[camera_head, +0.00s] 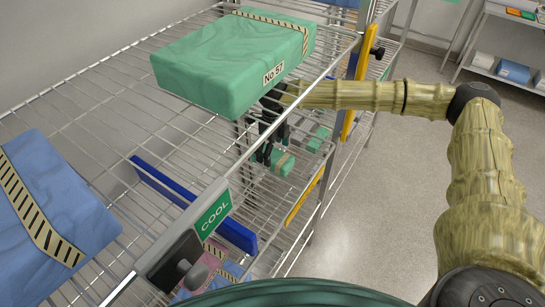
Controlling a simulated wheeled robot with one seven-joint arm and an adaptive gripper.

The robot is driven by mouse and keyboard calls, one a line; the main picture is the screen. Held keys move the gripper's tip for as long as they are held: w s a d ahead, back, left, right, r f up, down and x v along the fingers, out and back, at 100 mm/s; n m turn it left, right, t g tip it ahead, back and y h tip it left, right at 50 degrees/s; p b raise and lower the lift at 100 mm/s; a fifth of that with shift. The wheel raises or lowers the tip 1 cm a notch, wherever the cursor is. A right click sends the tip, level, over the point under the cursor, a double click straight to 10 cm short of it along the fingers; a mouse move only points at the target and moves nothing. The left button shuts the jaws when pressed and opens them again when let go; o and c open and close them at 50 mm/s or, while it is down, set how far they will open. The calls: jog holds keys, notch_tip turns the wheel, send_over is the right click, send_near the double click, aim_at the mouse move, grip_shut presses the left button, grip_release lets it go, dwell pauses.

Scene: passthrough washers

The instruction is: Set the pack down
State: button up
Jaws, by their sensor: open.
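A large green pack (225,66) with a striped tape band and the label "No 57" lies on the upper wire shelf (110,95). My gripper (266,150) is open, its dark fingers pointing down beside the near right end of this pack. No pack shows clearly between the fingers. The wires and the pack partly hide the gripper, so I cannot tell whether it touches the pack. A smaller-looking green pack (282,163) with a tape band shows lower down, just beyond the fingertips, seemingly on a lower shelf.
A blue pack (55,205) with striped tape lies at the left. A blue divider (185,195) and a green "COOL" sign (213,214) with a dark knob stand near the front. Yellow strips (350,95) mark the rack's right edge. Floor (395,170) on the right is clear.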

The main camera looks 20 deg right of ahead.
aim_at(273, 155)
jog(key=shift+r+b, duration=0.7)
jog(key=shift+r, duration=1.25)
